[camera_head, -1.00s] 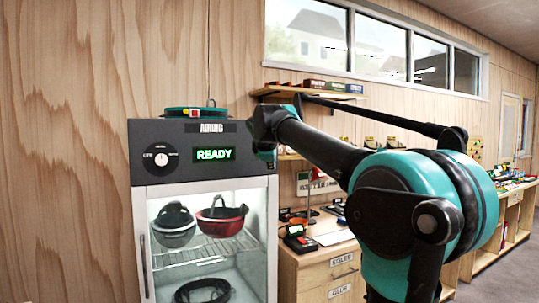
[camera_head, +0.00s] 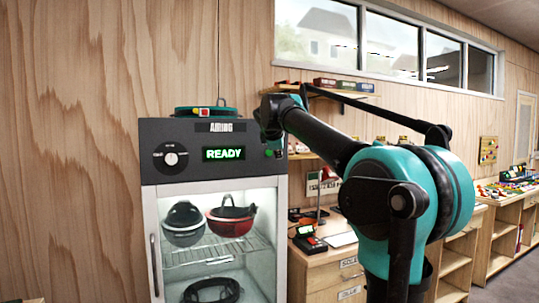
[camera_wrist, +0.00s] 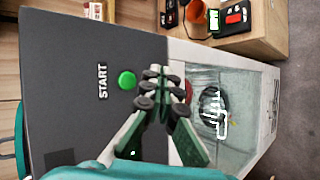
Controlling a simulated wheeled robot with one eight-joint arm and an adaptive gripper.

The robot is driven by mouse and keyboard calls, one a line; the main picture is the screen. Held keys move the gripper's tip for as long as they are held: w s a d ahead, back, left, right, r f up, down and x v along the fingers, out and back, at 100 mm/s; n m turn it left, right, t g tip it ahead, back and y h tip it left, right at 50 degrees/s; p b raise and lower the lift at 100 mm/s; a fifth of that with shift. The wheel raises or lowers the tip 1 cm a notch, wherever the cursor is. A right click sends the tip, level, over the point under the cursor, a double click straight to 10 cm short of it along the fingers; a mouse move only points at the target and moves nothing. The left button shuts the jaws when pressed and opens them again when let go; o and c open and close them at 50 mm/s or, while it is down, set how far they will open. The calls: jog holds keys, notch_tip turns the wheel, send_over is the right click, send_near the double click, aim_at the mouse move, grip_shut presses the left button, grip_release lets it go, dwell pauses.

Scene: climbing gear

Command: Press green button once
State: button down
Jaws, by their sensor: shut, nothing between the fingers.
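The green button (camera_wrist: 127,80) is a round, raised button on the dark panel (camera_wrist: 75,60) in the wrist view, beside the word START. In the head view the green button (camera_head: 268,153) is a small green dot right of the READY display (camera_head: 223,154), on the cabinet's upper front. My gripper (camera_wrist: 160,84) has its fingers together and empty, with the tips close to the right of the button in the wrist view. A gap to the panel cannot be judged. In the head view the end of my arm is just above the button, and the fingertips are not clear.
The cabinet's glass door (camera_head: 215,260) shows helmets on a wire rack inside. A dial (camera_head: 170,155) is on the panel's left. A teal coil (camera_head: 205,111) lies on top. A wooden drawer unit (camera_head: 330,272) stands right of the cabinet, with a red and black device (camera_head: 307,240) on it.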

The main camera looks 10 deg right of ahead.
jog(key=shift+w+a, duration=0.3)
jog(key=shift+w, duration=0.55)
jog(key=shift+w+a, duration=0.25)
jog(key=shift+w, duration=0.65)
jog(key=shift+w+a, duration=0.3)
jog(key=shift+w, duration=0.55)
jog(key=shift+w, duration=0.1)
jog(key=shift+w+a, duration=0.15)
jog(key=shift+w, duration=0.15)
jog(key=shift+w+a, duration=0.1)
jog(key=shift+w, duration=0.25)
jog(key=shift+s, duration=0.1)
dwell(0.4)
jog(key=shift+s+d, duration=0.25)
jog(key=shift+s, duration=0.4)
jog(key=shift+s, duration=0.1)
jog(key=shift+s+d, duration=0.25)
jog(key=shift+s, duration=0.5)
jog(key=shift+s+d, duration=0.25)
jog(key=shift+s, duration=0.55)
jog(key=shift+s+d, duration=0.25)
jog(key=shift+s, duration=0.5)
